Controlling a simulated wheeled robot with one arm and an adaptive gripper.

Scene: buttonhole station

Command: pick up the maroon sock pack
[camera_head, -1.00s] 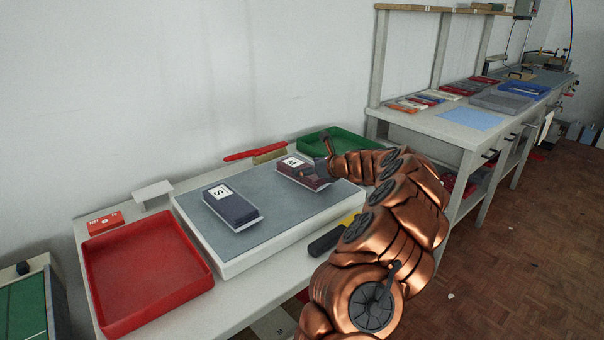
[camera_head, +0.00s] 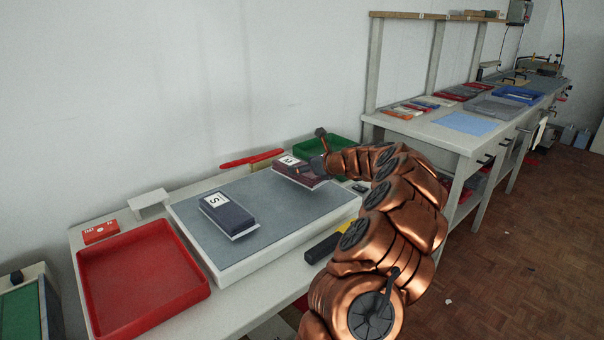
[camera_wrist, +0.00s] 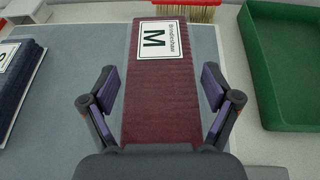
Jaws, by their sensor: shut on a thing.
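The maroon sock pack (camera_head: 296,172) is at the far right part of the grey work mat, with a white label marked M. In the wrist view the maroon pack (camera_wrist: 160,110) runs lengthwise between the fingers, label at its far end. My gripper (camera_head: 319,167) is shut on it from the near right side. In the wrist view my gripper (camera_wrist: 161,86) has one finger on each side of the pack. I cannot tell whether the pack is clear of the mat. A navy pack (camera_head: 232,217) marked S lies apart to the left, on the mat.
A red tray (camera_head: 140,280) stands at the front left and a green tray (camera_head: 340,146) behind the mat (camera_head: 270,205). A red-handled brush (camera_head: 250,158) lies at the back edge. A red box (camera_head: 101,232) and a white stand (camera_head: 150,199) are left. Mat between the packs is clear.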

